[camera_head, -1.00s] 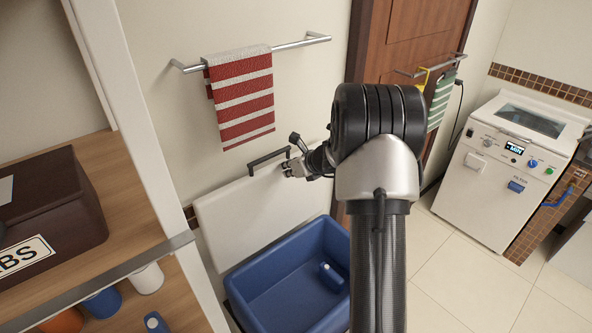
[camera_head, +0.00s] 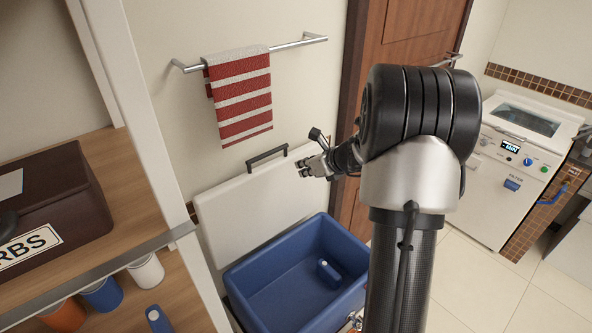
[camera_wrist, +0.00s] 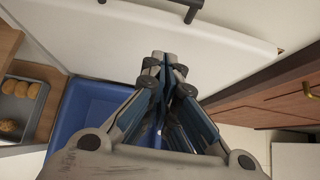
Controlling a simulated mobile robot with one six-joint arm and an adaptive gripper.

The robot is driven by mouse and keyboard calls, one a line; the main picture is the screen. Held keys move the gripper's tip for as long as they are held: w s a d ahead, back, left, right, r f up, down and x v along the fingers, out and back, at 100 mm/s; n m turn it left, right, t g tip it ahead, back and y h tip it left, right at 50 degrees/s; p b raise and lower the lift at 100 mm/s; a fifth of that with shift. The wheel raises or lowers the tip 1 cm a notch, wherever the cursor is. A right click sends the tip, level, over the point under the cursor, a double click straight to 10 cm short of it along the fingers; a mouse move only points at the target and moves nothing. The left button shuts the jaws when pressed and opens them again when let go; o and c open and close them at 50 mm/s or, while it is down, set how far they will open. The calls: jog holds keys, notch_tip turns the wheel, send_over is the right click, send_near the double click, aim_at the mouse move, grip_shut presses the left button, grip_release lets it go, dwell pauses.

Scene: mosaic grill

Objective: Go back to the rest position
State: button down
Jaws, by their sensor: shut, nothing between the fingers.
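My gripper (camera_head: 304,169) is in the middle of the head view, at the end of my arm. It is in front of the white lid, a little right of the lid's dark handle, and looks apart from it. In the wrist view my gripper (camera_wrist: 161,60) has its fingertips together with nothing between them. The white lid (camera_head: 235,205) stands raised against the wall, with its dark handle (camera_head: 267,158) at the top edge. Below it is an open blue bin (camera_head: 285,275) with a blue bottle (camera_head: 328,272) inside.
A red-and-white striped towel (camera_head: 243,100) hangs from a wall rail (camera_head: 300,43). A shelf unit at the left holds a dark brown box (camera_head: 60,200) and several cups. A brown door (camera_head: 405,35) and a white machine (camera_head: 510,170) are at the right. Tiled floor is clear at the lower right.

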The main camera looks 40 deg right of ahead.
jog(key=v, duration=0.3)
jog(key=shift+r, duration=0.15)
jog(key=s+a+r+n+g+y+b, duration=0.2)
jog(key=s+a+n, duration=0.2)
jog(key=a+n, duration=0.6)
jog(key=s+a+r+n+g+y+b, duration=0.1)
jog(key=s+a+r+n+b, duration=0.25)
jog(key=a, duration=0.95)
jog(key=s+a+f+n+g+h+b, duration=0.1)
jog(key=s+a+n, duration=0.3)
jog(key=s+n, duration=0.25)
jog(key=s+a+f+n+g+b, duration=0.1)
jog(key=s+a+f+n, duration=0.1)
jog(key=s+a+n, duration=0.35)
jog(key=s+d+f+n+h+b, duration=0.2)
jog(key=s+d+f+n, duration=0.1)
jog(key=s+n, duration=0.6)
jog(key=shift+s+f+g+h, duration=0.3)
jog(key=shift+s+h, duration=0.1)
jog(key=shift+s, duration=0.55)
